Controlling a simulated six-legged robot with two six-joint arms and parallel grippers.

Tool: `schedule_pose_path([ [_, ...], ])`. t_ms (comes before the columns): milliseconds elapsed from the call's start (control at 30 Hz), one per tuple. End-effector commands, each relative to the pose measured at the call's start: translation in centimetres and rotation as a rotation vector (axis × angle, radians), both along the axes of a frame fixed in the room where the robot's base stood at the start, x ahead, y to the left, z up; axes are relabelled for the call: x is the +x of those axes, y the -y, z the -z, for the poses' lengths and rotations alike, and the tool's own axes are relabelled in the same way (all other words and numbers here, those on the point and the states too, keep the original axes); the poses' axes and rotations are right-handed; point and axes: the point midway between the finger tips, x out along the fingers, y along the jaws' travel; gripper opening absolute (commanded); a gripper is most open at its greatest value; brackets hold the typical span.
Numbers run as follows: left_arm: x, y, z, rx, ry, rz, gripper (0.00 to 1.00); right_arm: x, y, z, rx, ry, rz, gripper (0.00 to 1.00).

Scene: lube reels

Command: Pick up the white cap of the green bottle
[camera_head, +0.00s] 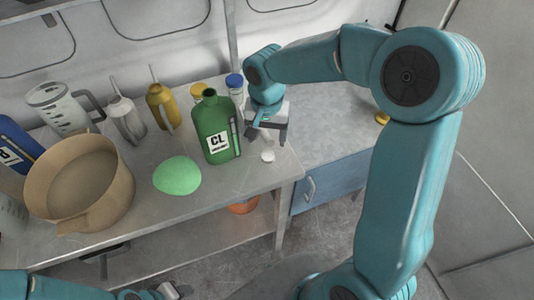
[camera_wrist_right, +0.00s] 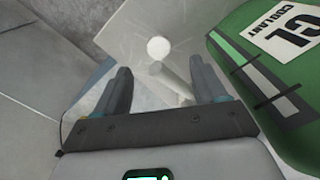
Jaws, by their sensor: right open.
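The green bottle (camera_head: 208,118) with a CL label stands upright on the workbench; its top looks dark and uncapped. It also shows at the right of the right wrist view (camera_wrist_right: 232,62). A small round white cap (camera_head: 267,156) lies on the bench right of the bottle, near the front edge. My right gripper (camera_head: 268,138) is open and points down beside the bottle, just behind the cap. In the right wrist view the cap (camera_wrist_right: 158,48) lies just beyond the fingertips, between their lines. My left gripper (camera_head: 163,292) is partly visible at the bottom edge; its jaws are unclear.
A pale grey cylinder shape (camera_wrist_right: 172,84) lies between my right fingers. A green dome (camera_head: 177,176), a brown pot (camera_head: 75,215), a yellow bottle (camera_head: 160,107) and a grey one (camera_head: 125,118) stand to the left. The workbench (camera_head: 240,185) is clear in front of the green bottle.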

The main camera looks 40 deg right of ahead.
Motion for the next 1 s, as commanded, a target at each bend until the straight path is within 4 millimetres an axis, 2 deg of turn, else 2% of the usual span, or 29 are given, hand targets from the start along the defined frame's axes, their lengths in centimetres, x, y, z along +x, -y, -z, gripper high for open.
schedule_pose_path([
  [100, 0.0, 0.0, -0.2, 0.0, 0.0, 0.0, 0.43, 0.0, 0.1, 1.7, -0.001, -0.002, 0.0, 0.71],
  [267, 0.0, 0.0, -0.4, 0.0, 0.0, 0.0, 0.43, 0.0, 0.2, 2.7, -0.001, -0.002, 0.0, 0.71],
  [533, 0.0, 0.0, -1.5, 0.0, 0.0, 0.0, 0.43, -0.1, 0.2, 6.9, 0.0, -0.004, -0.001, 0.71],
  [833, 0.0, 0.0, -1.5, 0.0, 0.0, 0.0, 0.43, 0.0, 0.2, 7.6, -0.001, 0.001, 0.0, 0.71],
  [867, 0.0, 0.0, -1.5, 0.0, 0.0, 0.0, 0.43, 0.0, 0.2, 7.6, -0.001, 0.001, 0.0, 0.65],
  [1000, 0.0, 0.0, -1.5, 0.0, 0.0, 0.0, 0.43, 0.0, 0.2, 7.6, -0.001, 0.001, 0.0, 0.19],
])
